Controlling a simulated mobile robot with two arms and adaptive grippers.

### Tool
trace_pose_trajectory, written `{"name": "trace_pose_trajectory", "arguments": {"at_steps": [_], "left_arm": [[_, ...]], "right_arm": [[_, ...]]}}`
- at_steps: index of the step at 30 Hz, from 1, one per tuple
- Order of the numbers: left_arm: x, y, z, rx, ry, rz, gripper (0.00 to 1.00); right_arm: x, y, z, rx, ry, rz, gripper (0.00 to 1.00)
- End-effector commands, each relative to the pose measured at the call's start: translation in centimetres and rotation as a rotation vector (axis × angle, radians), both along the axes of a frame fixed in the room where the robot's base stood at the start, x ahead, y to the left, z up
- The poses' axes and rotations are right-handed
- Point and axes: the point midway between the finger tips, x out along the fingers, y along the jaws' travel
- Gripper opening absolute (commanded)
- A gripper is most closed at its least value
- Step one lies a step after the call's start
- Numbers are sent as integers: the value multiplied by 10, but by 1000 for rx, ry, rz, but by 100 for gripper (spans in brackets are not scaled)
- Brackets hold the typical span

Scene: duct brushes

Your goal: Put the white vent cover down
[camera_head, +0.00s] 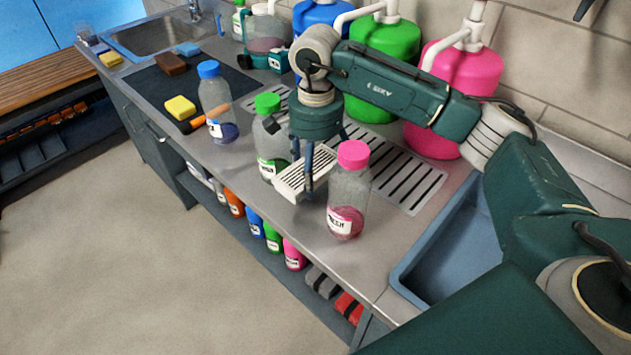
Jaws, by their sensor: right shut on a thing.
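The white vent cover (292,180) is a small slotted plate, held tilted between the fingers of my right gripper (308,182). The gripper points down over the counter, between a green-capped bottle (270,140) and a pink-capped bottle (349,190). The cover overlaps the lower part of the green-capped bottle in the picture; I cannot tell whether they touch. How far the cover is above the counter (290,228) is hard to tell. My left gripper is not in view.
A blue-capped bottle (217,103) stands on the left. Blue, green and pink jugs (465,75) line the back wall. A slotted drain grate (400,178) lies behind the gripper. A blue basin (455,250) is at right. Sponges (180,107) lie on a dark mat.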

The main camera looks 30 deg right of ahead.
Motion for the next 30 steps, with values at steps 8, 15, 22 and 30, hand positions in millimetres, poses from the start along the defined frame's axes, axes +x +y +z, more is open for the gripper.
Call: {"name": "trace_pose_trajectory", "arguments": {"at_steps": [8,15,22,30], "left_arm": [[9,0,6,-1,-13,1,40],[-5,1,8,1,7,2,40],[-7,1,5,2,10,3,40],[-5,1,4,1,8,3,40]], "right_arm": [[0,0,-24,1,1,0,55],[1,0,-48,2,-2,0,55],[1,0,-50,2,-2,0,55],[0,0,-51,1,-1,0,86]]}}
